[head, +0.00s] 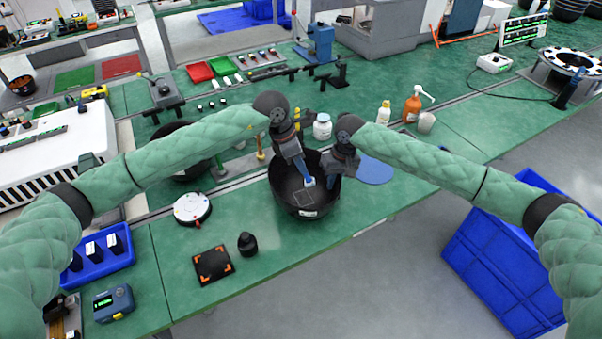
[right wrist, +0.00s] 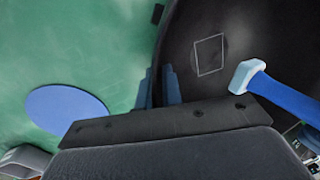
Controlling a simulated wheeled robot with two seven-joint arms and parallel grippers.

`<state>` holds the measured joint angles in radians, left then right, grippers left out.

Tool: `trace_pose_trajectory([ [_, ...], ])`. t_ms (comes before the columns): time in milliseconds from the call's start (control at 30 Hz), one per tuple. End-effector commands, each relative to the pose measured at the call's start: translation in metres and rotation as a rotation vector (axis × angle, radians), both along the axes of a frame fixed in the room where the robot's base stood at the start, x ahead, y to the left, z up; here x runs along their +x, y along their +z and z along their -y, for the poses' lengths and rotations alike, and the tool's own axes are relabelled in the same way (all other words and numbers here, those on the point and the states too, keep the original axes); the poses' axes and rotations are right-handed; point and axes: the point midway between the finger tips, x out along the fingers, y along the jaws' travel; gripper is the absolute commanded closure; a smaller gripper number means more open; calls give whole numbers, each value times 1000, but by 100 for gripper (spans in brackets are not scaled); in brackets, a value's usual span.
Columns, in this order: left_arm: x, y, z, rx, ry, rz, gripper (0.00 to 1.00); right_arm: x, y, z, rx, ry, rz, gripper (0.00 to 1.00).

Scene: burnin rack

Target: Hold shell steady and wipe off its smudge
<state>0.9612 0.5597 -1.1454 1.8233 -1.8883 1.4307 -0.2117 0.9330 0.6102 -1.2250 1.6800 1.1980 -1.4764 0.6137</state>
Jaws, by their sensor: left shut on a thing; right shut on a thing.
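The shell (head: 284,192) is a black, bowl-shaped part standing on the green bench; its dark wall fills the right of the right wrist view (right wrist: 190,25). A thin pale outlined square (right wrist: 210,55) marks its inner wall; I cannot make out a smudge clearly. My left gripper (head: 298,163) is shut on a blue-handled wiper (right wrist: 284,94) with a white head (right wrist: 244,75), inside the shell beside the square. I cannot tell whether the head touches the wall. My right gripper (right wrist: 160,88) is shut on the shell's rim at its right side.
A blue round mat (head: 374,170) lies right of the shell. A white round device (head: 192,208), a black square pad (head: 213,265) and a small black bottle (head: 247,244) stand to the left. Bottles (head: 322,127) stand behind. The bench's front edge is close.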

Motion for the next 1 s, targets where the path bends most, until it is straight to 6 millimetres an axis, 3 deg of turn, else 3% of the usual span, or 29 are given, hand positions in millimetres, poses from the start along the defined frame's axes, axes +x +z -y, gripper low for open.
trace_pose_trajectory([
  [33,0,-1,0,0,0,0,100,-1,-3,1,-2,0,-4,100],
  [100,0,-1,0,0,0,0,100,-1,-3,1,-2,0,-4,81],
  [200,0,0,0,0,0,0,100,-1,-2,0,-2,0,-3,67],
  [567,0,0,0,0,0,0,100,0,5,1,0,0,0,67],
  [1000,0,0,0,0,0,0,100,6,78,13,0,-1,0,67],
])
